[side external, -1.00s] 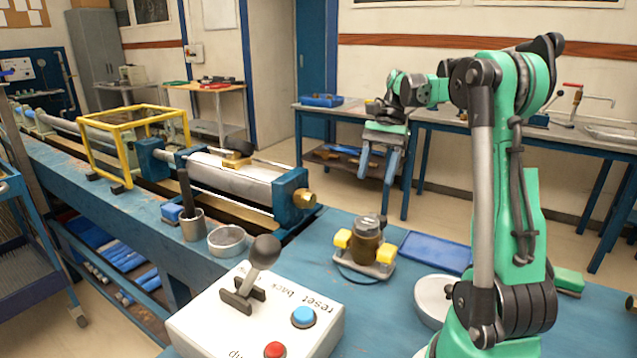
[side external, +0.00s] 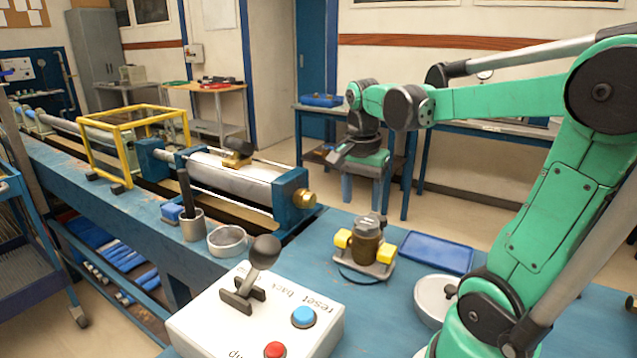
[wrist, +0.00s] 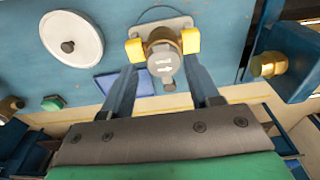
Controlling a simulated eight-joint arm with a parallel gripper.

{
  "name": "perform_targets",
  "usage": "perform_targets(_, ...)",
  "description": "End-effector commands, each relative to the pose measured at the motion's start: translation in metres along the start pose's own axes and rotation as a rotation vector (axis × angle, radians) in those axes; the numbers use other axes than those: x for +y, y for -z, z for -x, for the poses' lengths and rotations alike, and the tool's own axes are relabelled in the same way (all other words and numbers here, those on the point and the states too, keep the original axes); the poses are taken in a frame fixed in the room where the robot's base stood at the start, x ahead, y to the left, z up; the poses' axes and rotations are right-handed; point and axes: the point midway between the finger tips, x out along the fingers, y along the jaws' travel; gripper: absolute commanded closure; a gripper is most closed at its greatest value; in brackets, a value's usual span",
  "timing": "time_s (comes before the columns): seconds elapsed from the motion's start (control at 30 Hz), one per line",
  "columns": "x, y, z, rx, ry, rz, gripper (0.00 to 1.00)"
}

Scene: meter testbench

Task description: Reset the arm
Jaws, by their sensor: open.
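My green arm reaches in from the right in the side view, its elbow bent high. My gripper (side external: 362,192) hangs in the air with its fingers pointing down. In the wrist view the two grey-blue fingers (wrist: 162,72) are apart with nothing held between them. A brass meter with yellow clamps (side external: 366,246) stands upright on the blue bench, apart from my gripper. In the wrist view the meter (wrist: 162,55) appears beyond and between the fingers. A white control box (side external: 205,325) at the front bears a black lever, a blue button and a red button, with the word "reset" printed on it.
A blue flat tray (side external: 437,252) and a round grey disc (side external: 432,297) lie on the bench right of the meter. A metal cylinder rig (side external: 235,180) with a yellow frame (side external: 125,150) runs along the left. A grey ring (side external: 227,241) and a cup (side external: 193,226) stand near the box.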

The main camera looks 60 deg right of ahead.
Motion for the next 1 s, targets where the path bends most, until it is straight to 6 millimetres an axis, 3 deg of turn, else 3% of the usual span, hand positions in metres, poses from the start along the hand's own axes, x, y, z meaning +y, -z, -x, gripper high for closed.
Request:
perform_targets(0.33,-0.001,-0.026,-0.003,0.31,0.004,0.008,0.45)
perform_targets(0.67,0.0,-0.04,0.051,0.299,0.001,0.002,0.45)
perform_targets(0.93,0.0,-0.035,0.097,0.297,0.0,-0.001,0.45)
perform_targets(1.0,-0.005,-0.03,0.099,0.267,0.004,-0.123,0.45)
